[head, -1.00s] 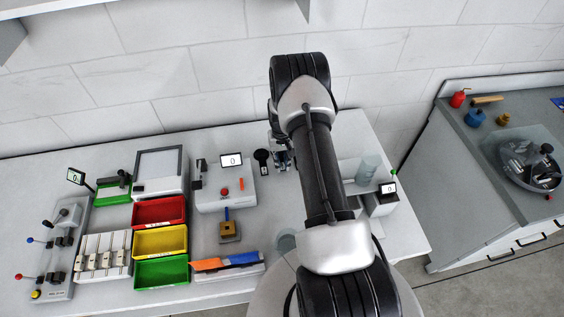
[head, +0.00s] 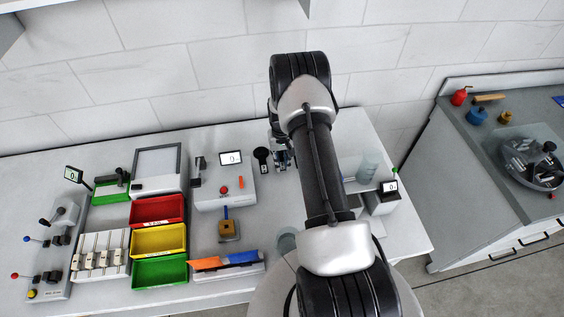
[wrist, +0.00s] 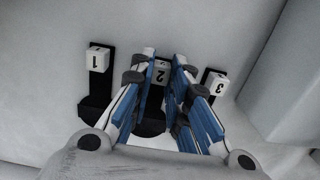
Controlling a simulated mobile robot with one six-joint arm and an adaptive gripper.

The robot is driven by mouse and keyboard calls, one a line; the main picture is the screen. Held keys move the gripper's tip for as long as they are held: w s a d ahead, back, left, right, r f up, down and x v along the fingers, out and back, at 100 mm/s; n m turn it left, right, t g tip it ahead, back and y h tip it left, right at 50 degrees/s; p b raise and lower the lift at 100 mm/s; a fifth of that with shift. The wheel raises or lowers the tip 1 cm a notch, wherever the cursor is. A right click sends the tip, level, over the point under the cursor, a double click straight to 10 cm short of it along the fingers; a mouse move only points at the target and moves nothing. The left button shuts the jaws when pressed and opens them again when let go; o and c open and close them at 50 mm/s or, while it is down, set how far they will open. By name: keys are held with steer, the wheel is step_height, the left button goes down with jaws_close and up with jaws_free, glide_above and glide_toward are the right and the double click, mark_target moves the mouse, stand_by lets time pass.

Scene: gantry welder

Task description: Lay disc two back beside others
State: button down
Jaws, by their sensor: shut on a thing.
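Three black pieces with white number blocks stand in a row in the wrist view: disc one (wrist: 98,60) on the left, disc two (wrist: 161,68) in the middle and disc three (wrist: 216,82) on the right. My gripper (wrist: 163,62) has its blue-padded fingers on either side of disc two and is shut on it. The fingers partly cover discs two and three. It is hard to tell whether disc two touches the surface. In the head view my gripper (head: 281,155) is behind my arm, beside a black round-topped piece (head: 262,157).
Red (head: 157,210), yellow (head: 158,240) and green (head: 160,271) bins are further left. A clear cylinder (head: 368,166) and a small display unit (head: 385,199) stand right of my arm. The wall is close behind.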

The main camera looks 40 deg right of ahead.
steer(key=c, duration=1.5)
jaws_free()
steer(key=shift+o, duration=0.2)
steer(key=shift+r, duration=0.1)
step_height(320, 180, up, 12)
steer(key=shift+w+d, duration=0.2)
steer(key=shift+w, duration=0.15)
